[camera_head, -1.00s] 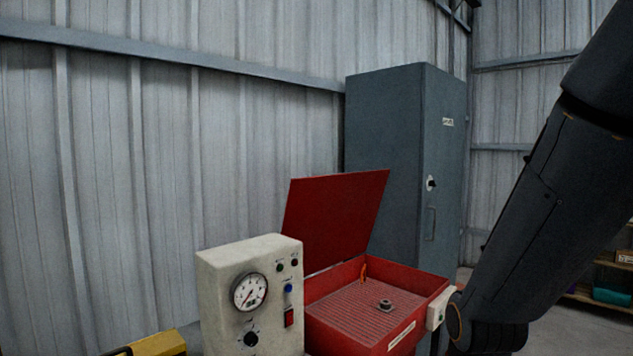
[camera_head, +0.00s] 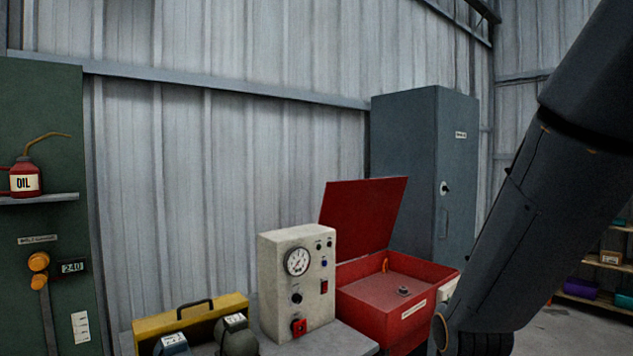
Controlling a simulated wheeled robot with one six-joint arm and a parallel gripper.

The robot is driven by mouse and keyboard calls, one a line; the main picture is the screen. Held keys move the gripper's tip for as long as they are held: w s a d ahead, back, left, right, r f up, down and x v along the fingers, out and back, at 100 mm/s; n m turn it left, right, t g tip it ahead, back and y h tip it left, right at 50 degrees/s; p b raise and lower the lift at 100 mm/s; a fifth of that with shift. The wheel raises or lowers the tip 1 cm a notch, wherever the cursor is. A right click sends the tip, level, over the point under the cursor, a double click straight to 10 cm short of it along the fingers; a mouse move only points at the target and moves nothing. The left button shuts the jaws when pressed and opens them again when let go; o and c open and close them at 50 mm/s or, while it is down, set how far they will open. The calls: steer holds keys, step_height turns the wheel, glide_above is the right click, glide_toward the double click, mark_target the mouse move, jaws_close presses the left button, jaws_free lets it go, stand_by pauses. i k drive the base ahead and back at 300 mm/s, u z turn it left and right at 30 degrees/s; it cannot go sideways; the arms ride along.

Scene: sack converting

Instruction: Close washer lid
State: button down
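The red parts washer (camera_head: 378,311) stands right of centre. Its red lid (camera_head: 362,214) is raised, tilted up at the back of the open basin. Inside the basin lie a small grey ring-shaped part (camera_head: 403,291) and a short orange piece (camera_head: 385,265) at the back wall. A small pale box sits at the washer's right end, partly hidden by my arm. My dark arm crosses the right side of the picture, in front of the washer's right end. My gripper is not in view.
Left of the washer, a beige gauge box (camera_head: 283,266) and a yellow toolbox (camera_head: 178,324) stand on a grey bench (camera_head: 352,343). A green panel (camera_head: 47,130) with an oil can (camera_head: 25,180) is far left. A tall grey cabinet (camera_head: 405,140) stands behind. Shelves (camera_head: 603,264) are at right.

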mark_target(363, 212)
steer(key=u, duration=0.5)
steer(key=i, duration=1.1)
steer(key=z, duration=0.35)
